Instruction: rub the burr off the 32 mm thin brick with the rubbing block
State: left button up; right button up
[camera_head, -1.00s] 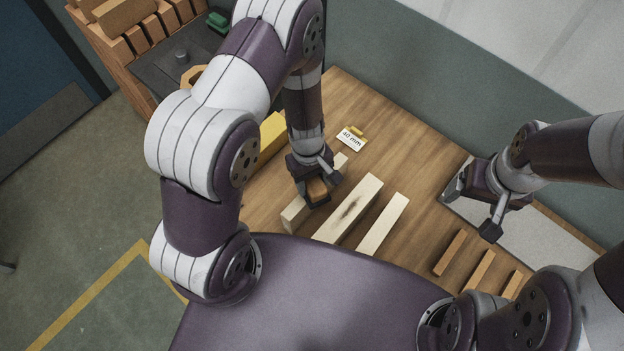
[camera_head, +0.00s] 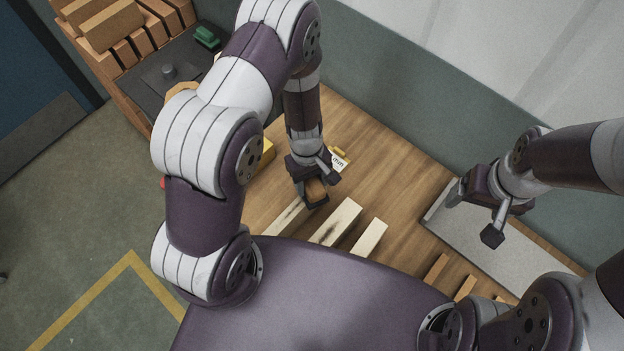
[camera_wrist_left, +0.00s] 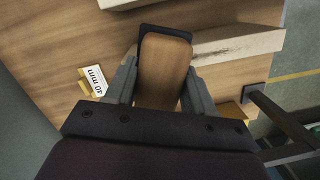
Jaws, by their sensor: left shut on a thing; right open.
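My left gripper (camera_head: 316,198) is shut on a brown block with a dark plate at its end, which looks like the rubbing block (camera_wrist_left: 164,68). It is over the wooden table, close to the far ends of the pale bars; I cannot tell whether the block touches anything. Thin orange-brown bricks (camera_head: 436,268) lie at the table's right front, partly cut off by my body; I cannot tell which is 32 mm, and no burr is discernible. My right gripper (camera_head: 474,213) is open and empty above the pale grey plate.
Pale bars lie at the front: one dark-smeared (camera_head: 336,222), one plain (camera_head: 369,237). A "40 mm" card (camera_wrist_left: 92,82) lies behind my left gripper. The grey plate (camera_head: 530,253) is at right. A brick rack (camera_head: 125,30) stands far left. The table's middle is clear.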

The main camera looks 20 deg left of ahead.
aim_at(309, 185)
pick_arm(q)
notch_tip(309, 185, up, 2)
jog(key=shift+w+r+p, duration=0.1)
jog(key=shift+p, duration=0.25)
jog(key=shift+s+a+r+p, duration=0.1)
jog(key=shift+s+r+p, duration=0.1)
jog(key=shift+r+p, duration=0.25)
jog(key=shift+s+a+r+p, duration=0.1)
jog(key=shift+s+r+p, duration=0.1)
jog(key=shift+r+p, duration=0.45)
jog(key=shift+r, duration=0.1)
jog(key=shift+w+d+r+p, duration=0.1)
jog(key=shift+w+r+p, duration=0.05)
jog(key=shift+r+p, duration=0.4)
jog(key=shift+w+d+r+p, duration=0.1)
jog(key=shift+r+p, duration=0.4)
jog(key=shift+r, duration=0.2)
jog(key=shift+s+a+r+p, duration=0.1)
jog(key=shift+s+r+p, duration=0.1)
jog(key=shift+p, duration=0.1)
pick_arm(e)
notch_tip(309, 185, up, 7)
jog(key=s, duration=0.1)
jog(key=shift+d+f, duration=0.2)
jog(key=shift+d, duration=0.1)
pick_arm(q)
jog(key=shift+w+f, duration=0.1)
jog(key=shift+f, duration=0.05)
pick_arm(e)
jog(key=shift+w, duration=0.2)
